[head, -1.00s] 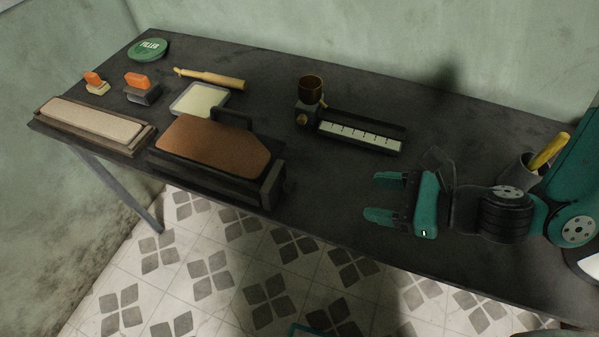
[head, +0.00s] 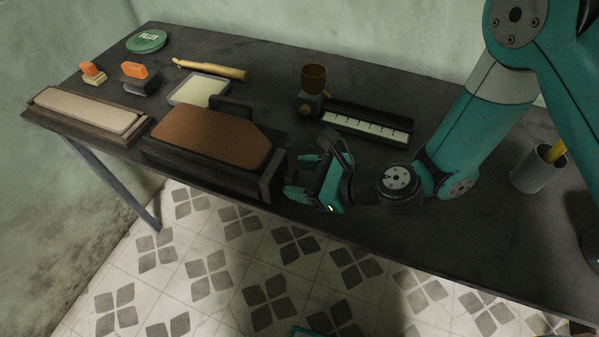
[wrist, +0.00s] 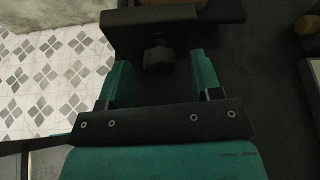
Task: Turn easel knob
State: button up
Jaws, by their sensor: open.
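The easel is a low black stand (head: 268,187) with a brown curved board (head: 215,138) lying on it, near the table's front edge. Its dark knob (wrist: 158,56) sticks out from the black end piece (wrist: 190,18) in the wrist view. In the head view I cannot make the knob out. My teal gripper (head: 298,176) is open, just right of the easel and facing its end. In the wrist view the knob lies between the two fingertips, with a gap on each side. I cannot tell whether the fingers touch it.
A black gauge with a white marked strip (head: 368,128) and a brown cup (head: 314,77) stands behind my gripper. A pale board (head: 90,108), orange-handled blocks (head: 133,70), a green tin (head: 146,41) and a grey cup (head: 538,172) stand apart. The right front table is clear.

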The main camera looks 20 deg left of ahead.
jog(key=shift+a+f, duration=0.15)
jog(key=shift+a, duration=0.15)
jog(key=c, duration=0.9)
jog(key=shift+c, duration=0.2)
jog(key=n+t+b, duration=0.1)
jog(key=b, duration=0.1)
jog(key=n+b, duration=0.1)
jog(key=b, duration=0.1)
jog(key=shift+f+t, duration=0.3)
jog(key=shift+t, duration=0.1)
jog(key=n+b, duration=0.2)
jog(key=b, duration=0.1)
jog(key=shift+s+t, duration=0.1)
jog(key=shift+t, duration=0.3)
jog(key=n+t+b, duration=0.1)
jog(key=b, duration=0.1)
jog(key=shift+r+b, duration=0.1)
jog(key=shift+b, duration=0.2)
jog(key=shift+r+y, duration=0.15)
jog(key=shift+y, duration=0.15)
